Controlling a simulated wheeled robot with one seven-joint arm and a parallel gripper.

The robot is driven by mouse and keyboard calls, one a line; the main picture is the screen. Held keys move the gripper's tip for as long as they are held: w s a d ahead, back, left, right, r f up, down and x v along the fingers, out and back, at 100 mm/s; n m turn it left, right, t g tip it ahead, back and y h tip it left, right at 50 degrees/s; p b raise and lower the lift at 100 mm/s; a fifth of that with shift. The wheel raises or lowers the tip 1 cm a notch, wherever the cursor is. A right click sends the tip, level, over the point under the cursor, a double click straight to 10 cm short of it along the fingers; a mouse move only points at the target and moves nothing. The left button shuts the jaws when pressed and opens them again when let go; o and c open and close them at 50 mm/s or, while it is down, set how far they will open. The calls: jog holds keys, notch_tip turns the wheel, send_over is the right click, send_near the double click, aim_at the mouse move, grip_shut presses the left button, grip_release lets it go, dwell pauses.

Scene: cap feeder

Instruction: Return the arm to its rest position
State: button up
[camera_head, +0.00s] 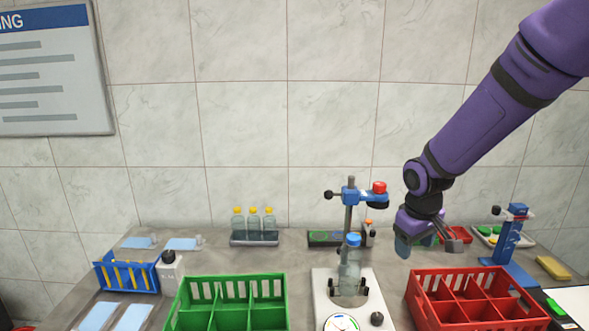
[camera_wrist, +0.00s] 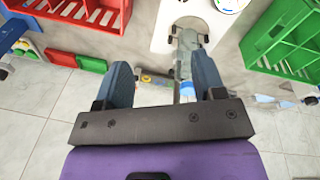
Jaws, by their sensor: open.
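My purple arm reaches in from the upper right in the head view. My gripper (camera_head: 404,248) hangs at its end, above the table's back part, right of the capping stand and behind the red crate. In the wrist view its two blue-grey fingers stand apart and my gripper (camera_wrist: 163,75) is open, with nothing held between them. A clear bottle with a blue cap (camera_head: 353,240) stands upright on the white base (camera_head: 322,289) of the capping stand. The stand's blue head (camera_head: 352,196) with a red knob is above it.
An empty-looking green crate (camera_head: 184,289) and a red crate (camera_head: 416,290) stand at the front. Several yellow-capped bottles (camera_head: 254,222) stand at the back. A blue stand (camera_head: 505,246) is at the right, and a blue rack (camera_head: 139,283) at the left. The wall is behind.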

jog(key=s+d+r+m+t, duration=0.2)
jog(key=s+d+r+m, duration=0.1)
jog(key=s+r, duration=1)
jog(key=s+r+m+t, duration=0.1)
jog(key=s+r, duration=0.5)
jog(key=s, duration=0.6)
jog(key=shift+d+m+t+y, duration=0.2)
jog(key=shift+m+t+y, duration=0.1)
jog(key=shift+m+y, duration=0.1)
